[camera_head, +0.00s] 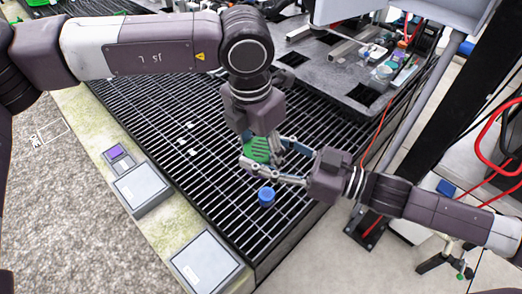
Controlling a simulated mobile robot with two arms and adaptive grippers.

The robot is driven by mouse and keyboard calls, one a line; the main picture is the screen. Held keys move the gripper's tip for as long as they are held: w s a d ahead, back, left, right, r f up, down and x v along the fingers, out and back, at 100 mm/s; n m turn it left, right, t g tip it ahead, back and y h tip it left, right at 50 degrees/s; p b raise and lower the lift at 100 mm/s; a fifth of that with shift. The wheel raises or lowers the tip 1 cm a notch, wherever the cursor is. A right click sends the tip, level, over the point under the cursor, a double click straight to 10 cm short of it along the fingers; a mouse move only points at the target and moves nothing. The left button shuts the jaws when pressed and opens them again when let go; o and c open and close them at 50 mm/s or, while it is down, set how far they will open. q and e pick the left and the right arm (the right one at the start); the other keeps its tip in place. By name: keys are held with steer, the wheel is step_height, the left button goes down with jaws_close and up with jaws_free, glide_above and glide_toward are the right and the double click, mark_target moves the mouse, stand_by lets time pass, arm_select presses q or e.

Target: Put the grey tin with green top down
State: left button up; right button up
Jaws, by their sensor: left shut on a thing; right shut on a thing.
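The tin's green top (256,149) shows above the black grating, between my two grippers; its grey body is mostly hidden by fingers. My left gripper (261,143) reaches down from above and is shut on the tin. My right gripper (264,158) comes in from the right, its fingers on either side of the tin, and is shut on it too. The gap between tin and grating cannot be judged.
A small blue cylinder (266,196) stands on the grating (180,110) just below my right gripper. Grey boxes (142,188) line the pale ledge at left. A grey tray (335,80) with small items lies at the back right. The grating's left part is mostly clear.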

steer(key=o, duration=1.3)
steer(key=shift+d, duration=0.1)
